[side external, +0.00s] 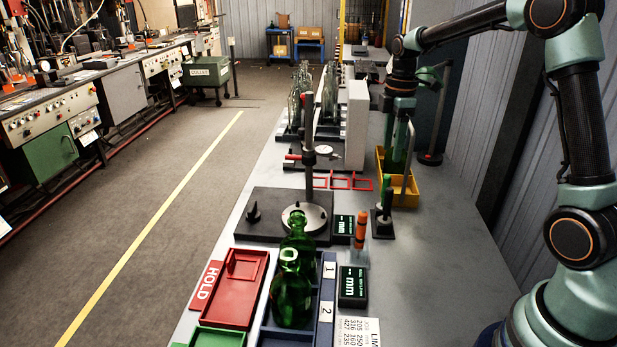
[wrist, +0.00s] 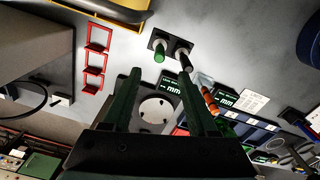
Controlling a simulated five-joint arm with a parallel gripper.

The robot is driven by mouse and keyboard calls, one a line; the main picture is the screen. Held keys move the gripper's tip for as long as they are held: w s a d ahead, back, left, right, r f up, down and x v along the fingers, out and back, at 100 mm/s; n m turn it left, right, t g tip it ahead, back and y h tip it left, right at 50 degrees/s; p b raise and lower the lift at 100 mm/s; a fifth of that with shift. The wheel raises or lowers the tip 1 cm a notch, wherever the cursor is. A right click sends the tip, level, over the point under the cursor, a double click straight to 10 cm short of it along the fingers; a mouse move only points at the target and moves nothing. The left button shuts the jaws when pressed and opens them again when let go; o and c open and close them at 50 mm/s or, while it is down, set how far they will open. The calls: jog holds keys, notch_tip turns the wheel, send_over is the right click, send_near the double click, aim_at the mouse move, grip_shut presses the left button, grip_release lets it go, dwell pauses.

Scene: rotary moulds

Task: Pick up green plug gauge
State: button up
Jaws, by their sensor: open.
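The green plug gauge (side external: 387,192) stands upright in a small black stand (side external: 382,224) on the grey bench in the side external view. In the wrist view its green end (wrist: 160,52) shows on the black stand plate, beside a black cylindrical part (wrist: 183,58). My gripper (side external: 399,168) points down over the yellow bin, behind the gauge in the side external view. In the wrist view my gripper (wrist: 157,76) has its two dark green fingers spread apart, with nothing held between them. The gauge appears beyond the fingertips, apart from them.
A yellow bin (side external: 408,197) stands just behind the gauge stand. An orange-topped gauge (side external: 361,226) and small mm displays (side external: 352,284) are in front of it. A dial fixture with an upright post (side external: 309,150) and red frames (side external: 338,183) lie to the left. Bench to the right is clear.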

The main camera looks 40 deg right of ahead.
jog(key=shift+w+d+f, duration=0.15)
jog(key=shift+d+f, duration=0.2)
jog(key=shift+f, duration=0.35)
jog(key=f, duration=1.1)
jog(key=shift+a+f, duration=0.2)
jog(key=shift+a, duration=0.1)
grip_shut()
